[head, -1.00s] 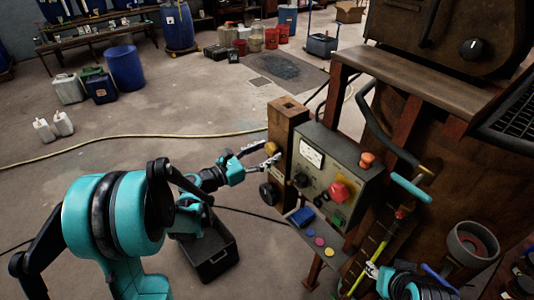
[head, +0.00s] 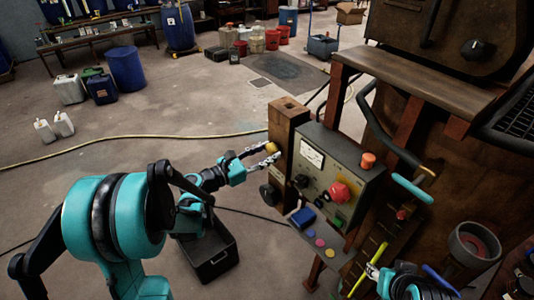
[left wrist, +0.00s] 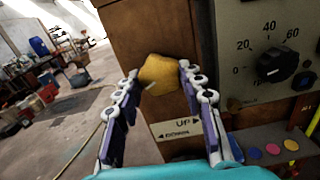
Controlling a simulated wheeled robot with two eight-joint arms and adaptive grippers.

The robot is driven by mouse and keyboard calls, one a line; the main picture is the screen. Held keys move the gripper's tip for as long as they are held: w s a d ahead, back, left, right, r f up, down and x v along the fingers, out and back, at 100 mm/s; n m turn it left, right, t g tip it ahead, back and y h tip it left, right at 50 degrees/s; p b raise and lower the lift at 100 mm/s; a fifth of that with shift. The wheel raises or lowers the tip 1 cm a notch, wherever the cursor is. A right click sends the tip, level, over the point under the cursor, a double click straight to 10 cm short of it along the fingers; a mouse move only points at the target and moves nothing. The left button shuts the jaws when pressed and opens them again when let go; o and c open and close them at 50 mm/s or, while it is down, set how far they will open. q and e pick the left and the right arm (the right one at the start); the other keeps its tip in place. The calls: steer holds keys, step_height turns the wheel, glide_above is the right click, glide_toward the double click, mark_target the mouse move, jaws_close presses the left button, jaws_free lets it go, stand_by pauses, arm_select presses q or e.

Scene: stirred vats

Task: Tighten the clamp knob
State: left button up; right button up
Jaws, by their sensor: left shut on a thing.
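The yellow clamp knob (head: 271,147) is on the side of a brown post (head: 288,125), left of the grey control box. The left wrist view shows the lobed knob (left wrist: 158,74) close up, above a label reading "UP" and "DOWN" (left wrist: 175,128). My left gripper (head: 262,155) is shut on the knob, with one finger on each side of it in the left wrist view (left wrist: 158,84). My right gripper (head: 372,271) is at the bottom right, beside a thin yellow-green strip; its fingertips are too small to judge.
The grey control box (head: 318,178) with dials and a red button stands right of the post. A small shelf (head: 300,235) holds colored discs. A black bin (head: 210,265) is on the floor under my left arm.

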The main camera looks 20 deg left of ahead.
arm_select(q)
steer(key=m+b, duration=0.1)
steer(key=m, duration=1)
steer(key=shift+a+b, duration=0.1)
steer(key=shift+b, duration=0.25)
steer(key=m, duration=0.5)
steer(key=shift+w+r+m, duration=0.1)
steer(key=shift+m, duration=0.3)
steer(key=m, duration=0.5)
steer(key=shift+m+b, duration=0.35)
steer(key=shift+m, duration=0.05)
steer(key=o, duration=1.2)
steer(key=shift+c, duration=0.2)
steer(key=shift+r, duration=0.1)
